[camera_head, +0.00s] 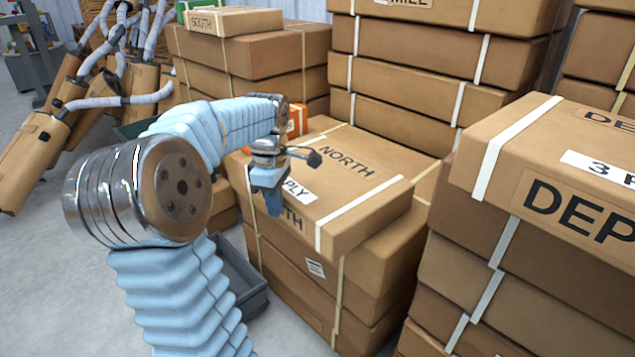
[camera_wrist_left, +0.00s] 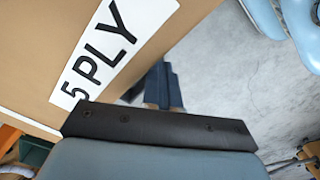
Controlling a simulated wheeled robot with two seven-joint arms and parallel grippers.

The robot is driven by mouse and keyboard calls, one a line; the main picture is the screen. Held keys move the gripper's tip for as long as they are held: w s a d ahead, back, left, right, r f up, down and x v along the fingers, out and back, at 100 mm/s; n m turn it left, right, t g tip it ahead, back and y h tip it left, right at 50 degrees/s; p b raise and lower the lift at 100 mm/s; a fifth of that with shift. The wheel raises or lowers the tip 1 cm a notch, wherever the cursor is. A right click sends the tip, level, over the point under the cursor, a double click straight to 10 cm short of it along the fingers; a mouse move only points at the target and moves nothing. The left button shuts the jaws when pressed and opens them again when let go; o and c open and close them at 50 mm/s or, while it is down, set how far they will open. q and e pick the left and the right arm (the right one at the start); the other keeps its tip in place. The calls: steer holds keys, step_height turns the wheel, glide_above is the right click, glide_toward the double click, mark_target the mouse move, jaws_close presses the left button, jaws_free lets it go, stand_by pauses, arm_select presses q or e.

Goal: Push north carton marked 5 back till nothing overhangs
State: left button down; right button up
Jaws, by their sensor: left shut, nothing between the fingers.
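The north carton (camera_head: 365,190), brown with pale straps and the word NORTH on top, lies on the middle stack (camera_head: 385,265). Its front edge juts out past the carton below. Its white 5 PLY label is partly hidden by my gripper in the head view; it shows fully in the left wrist view, on the carton (camera_wrist_left: 150,45). My left gripper (camera_head: 273,205) points down, shut and empty, in front of the label side. In the left wrist view the fingertips (camera_wrist_left: 163,85) are beside the carton over grey floor; I cannot tell whether they touch it. My right gripper is out of view.
A taller stack (camera_head: 400,100) stands behind. A DEPOT stack (camera_head: 520,230) stands close on the right. A south carton (camera_head: 232,22) tops the back left stack. An orange item (camera_head: 296,121) is behind my gripper. A grey bin (camera_head: 238,272) sits on the floor by my arm.

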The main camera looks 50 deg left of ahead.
mark_target(316, 175)
arm_select(q)
steer(key=shift+w+a+r+p, duration=0.15)
steer(key=shift+w+p, duration=1.25)
steer(key=shift+w, duration=1.05)
steer(key=shift+w+a+f+p, duration=0.1)
steer(key=shift+w+p, duration=1.3)
steer(key=shift+w, duration=1)
steer(key=shift+w+a+p, duration=0.15)
steer(key=shift+w+p, duration=1.85)
steer(key=shift+w, duration=1.6)
steer(key=shift+s+r, duration=0.3)
steer(key=shift+s, duration=0.35)
steer(key=shift+s+r, duration=0.35)
steer(key=shift+s, duration=0.35)
steer(key=shift+s+r, duration=0.3)
steer(key=shift+s, duration=0.35)
steer(key=shift+r, duration=4)
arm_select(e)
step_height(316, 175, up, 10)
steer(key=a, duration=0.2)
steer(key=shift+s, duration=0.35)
